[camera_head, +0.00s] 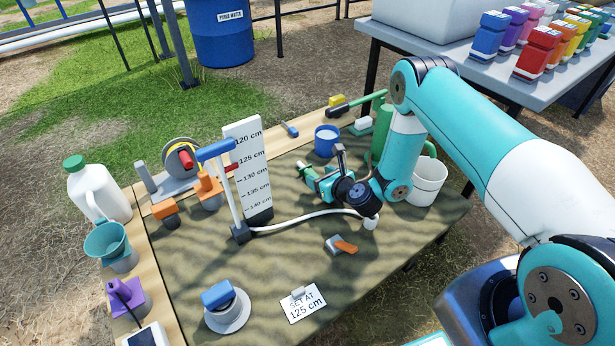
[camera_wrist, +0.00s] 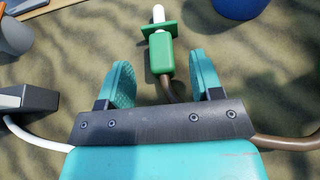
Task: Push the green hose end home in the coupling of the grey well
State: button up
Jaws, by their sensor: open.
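The green hose end (camera_wrist: 160,54) lies in front of my gripper (camera_wrist: 163,78) in the wrist view, with a green flange and a white tip pointing away. A brown hose runs back from it beneath my jaws. My gripper is open, its two teal fingers apart on either side of the hose just behind the green body. In the head view my gripper (camera_head: 322,184) is low over the mat and points left. A grey round fitting with a blue top (camera_head: 227,303) stands front left; I cannot tell whether it is the grey well. I cannot make out the coupling.
A white depth board (camera_head: 249,165) and a blue-handled post (camera_head: 230,195) stand left of my gripper. A white hose (camera_head: 305,222) crosses the mat. A blue cup (camera_head: 326,141) and a white bucket (camera_head: 427,183) stand behind and right. A "SET AT 125 cm" card (camera_head: 303,304) lies in front.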

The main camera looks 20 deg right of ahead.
aim_at(309, 171)
jog(key=b+x, duration=0.1)
jog(key=x, duration=0.3)
jog(key=shift+r, duration=0.1)
jog(key=c, duration=1)
jog(key=shift+r, duration=0.1)
